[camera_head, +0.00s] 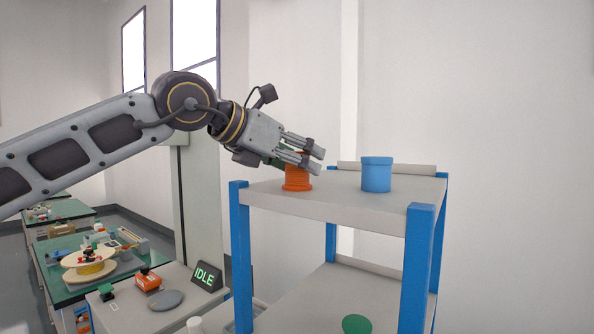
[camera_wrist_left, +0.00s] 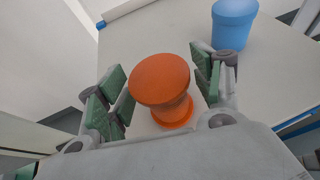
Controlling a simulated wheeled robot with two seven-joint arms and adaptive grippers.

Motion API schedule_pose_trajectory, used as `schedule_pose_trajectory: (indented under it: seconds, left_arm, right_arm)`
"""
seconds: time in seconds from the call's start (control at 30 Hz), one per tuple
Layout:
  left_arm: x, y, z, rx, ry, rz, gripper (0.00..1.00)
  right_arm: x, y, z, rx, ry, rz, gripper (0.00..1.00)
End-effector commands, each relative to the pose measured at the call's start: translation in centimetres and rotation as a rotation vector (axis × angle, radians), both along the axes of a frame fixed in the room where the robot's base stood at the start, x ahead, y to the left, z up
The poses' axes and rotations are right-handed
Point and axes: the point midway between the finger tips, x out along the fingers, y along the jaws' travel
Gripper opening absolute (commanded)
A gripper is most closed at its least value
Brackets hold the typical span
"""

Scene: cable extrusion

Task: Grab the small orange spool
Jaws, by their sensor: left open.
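The small orange spool (camera_head: 298,176) stands upright on the top shelf of a blue-legged rack, near its left end. It also shows in the left wrist view (camera_wrist_left: 160,84), seen from above. My left gripper (camera_head: 303,158) reaches down over the spool from the upper left. In the left wrist view its green-padded fingers (camera_wrist_left: 160,92) are open, one on each side of the spool, with a gap visible on the left. The head view shows the fingers overlapping the spool's top. My right gripper is not in view.
A blue cylinder (camera_head: 376,174) stands on the same shelf (camera_head: 335,205), right of the spool. A lower shelf holds a green disc (camera_head: 356,324). At the left are a console with an IDLE sign (camera_head: 206,275) and green workbenches (camera_head: 66,245). The front of the shelf is clear.

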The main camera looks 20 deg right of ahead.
Motion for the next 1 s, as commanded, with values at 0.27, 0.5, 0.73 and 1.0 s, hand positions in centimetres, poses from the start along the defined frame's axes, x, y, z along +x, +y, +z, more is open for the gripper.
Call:
schedule_pose_trajectory:
  seconds: [0.27,0.5,0.73,1.0]
  left_arm:
    - [0.0,0.0,0.0,0.0,0.0,0.0,0.44]
    - [0.0,0.0,0.1,-0.001,0.0,0.0,0.23]
    - [0.0,0.0,0.2,-0.001,0.0,0.0,0.23]
    - [0.0,0.0,1.5,-0.001,-0.002,0.001,0.23]
  right_arm:
    - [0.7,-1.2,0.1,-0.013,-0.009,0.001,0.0]
    - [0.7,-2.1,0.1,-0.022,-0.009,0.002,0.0]
    - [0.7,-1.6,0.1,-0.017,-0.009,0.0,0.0]
    - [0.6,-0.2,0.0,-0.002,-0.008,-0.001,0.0]
